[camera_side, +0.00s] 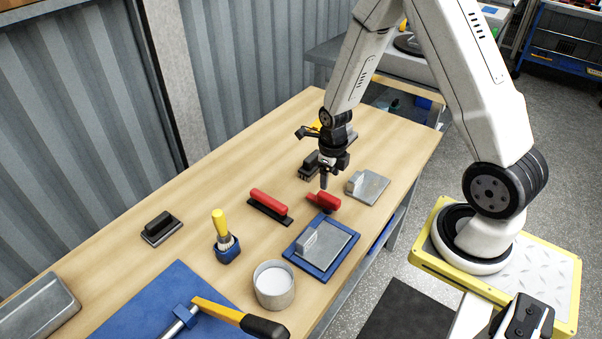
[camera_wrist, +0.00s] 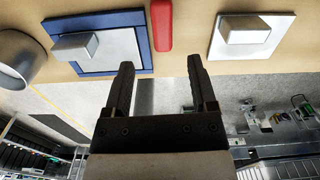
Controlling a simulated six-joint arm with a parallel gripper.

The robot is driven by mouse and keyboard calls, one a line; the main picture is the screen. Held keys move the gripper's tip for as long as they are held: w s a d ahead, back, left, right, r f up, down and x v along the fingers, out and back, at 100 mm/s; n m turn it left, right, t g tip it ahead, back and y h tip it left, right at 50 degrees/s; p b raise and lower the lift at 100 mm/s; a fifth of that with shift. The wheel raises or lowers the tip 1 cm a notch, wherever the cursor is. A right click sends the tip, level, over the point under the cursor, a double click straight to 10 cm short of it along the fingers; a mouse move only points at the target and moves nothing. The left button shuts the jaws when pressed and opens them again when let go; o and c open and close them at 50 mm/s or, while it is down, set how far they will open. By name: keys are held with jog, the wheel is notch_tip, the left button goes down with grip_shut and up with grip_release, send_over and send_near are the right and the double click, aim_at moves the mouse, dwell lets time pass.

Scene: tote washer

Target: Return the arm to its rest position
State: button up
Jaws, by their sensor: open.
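My gripper (camera_side: 324,180) hangs from my white arm above the wooden table, near its right edge and close to a red-handled tool (camera_side: 324,201). In the wrist view my gripper (camera_wrist: 160,75) has its two dark fingers apart, with nothing between them. The red handle (camera_wrist: 162,26) lies beyond the fingertips in that view. A blue tray (camera_side: 290,250) holding a grey plate with a block-shaped handle (camera_side: 310,238) lies in front of the gripper. A similar grey plate (camera_side: 372,187) lies to the right on bare wood.
A red-handled float (camera_side: 268,206), a yellow-handled brush (camera_side: 220,222) in a blue holder, a round tub (camera_side: 273,288) and dark brushes (camera_side: 160,227) stand on the table. A corrugated wall (camera_side: 70,130) closes the left side.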

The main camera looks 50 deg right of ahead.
jog(key=shift+a+r+n, duration=0.35)
jog(key=shift+r+n, duration=0.25)
jog(key=shift+n, duration=0.4)
jog(key=s+a+r+n+t, duration=0.1)
jog(key=s+a+r+n, duration=0.2)
jog(key=n, duration=1.3)
jog(key=s+a+r+n+t, duration=0.1)
jog(key=s+a+r+n, duration=0.2)
jog(key=n, duration=1.4)
jog(key=a+r, duration=0.4)
jog(key=r, duration=0.2)
jog(key=shift+t, duration=0.3)
